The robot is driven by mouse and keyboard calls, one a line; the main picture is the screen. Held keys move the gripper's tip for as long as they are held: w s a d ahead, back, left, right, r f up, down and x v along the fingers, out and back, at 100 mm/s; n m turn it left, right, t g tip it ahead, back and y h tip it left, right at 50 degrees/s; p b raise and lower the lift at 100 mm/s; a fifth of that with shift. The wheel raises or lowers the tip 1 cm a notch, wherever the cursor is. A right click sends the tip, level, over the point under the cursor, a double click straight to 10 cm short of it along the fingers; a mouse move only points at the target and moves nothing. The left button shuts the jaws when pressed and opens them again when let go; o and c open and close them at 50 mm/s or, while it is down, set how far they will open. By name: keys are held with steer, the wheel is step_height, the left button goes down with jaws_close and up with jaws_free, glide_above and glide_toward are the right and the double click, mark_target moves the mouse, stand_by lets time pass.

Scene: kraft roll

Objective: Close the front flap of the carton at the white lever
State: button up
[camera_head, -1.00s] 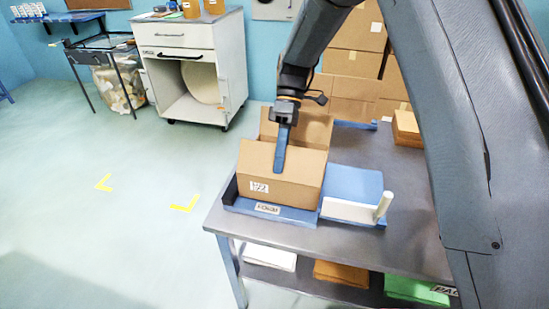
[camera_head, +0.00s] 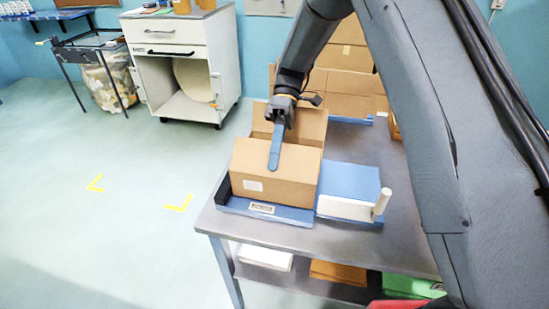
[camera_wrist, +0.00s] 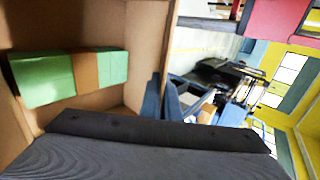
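The brown carton (camera_head: 252,200) sits in a blue tray on the metal table, with a small white label on its front. Its front panel and flap (camera_head: 248,158) stand up, and another flap (camera_head: 308,122) stands up at the back. In the wrist view the fingers (camera_wrist: 168,103) are beside the cardboard wall (camera_wrist: 148,50); contact is unclear. Green blocks (camera_wrist: 45,78) and a brown one lie inside the carton. The white lever (camera_head: 381,202) stands upright right of the carton.
A blue and white block (camera_head: 348,188) is close to the carton's right side. Stacked cartons (camera_head: 340,80) stand behind. A white cabinet (camera_head: 180,62) is at the back left. The floor left of the table (camera_head: 285,236) is clear.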

steer(key=o, duration=0.5)
steer(key=shift+c, duration=0.2)
steer(key=b+v, duration=0.2)
steer(key=v, duration=0.5)
steer(key=shift+w+r+b, duration=0.25)
steer(key=shift+w+b, duration=0.05)
steer(key=shift+c, duration=0.2)
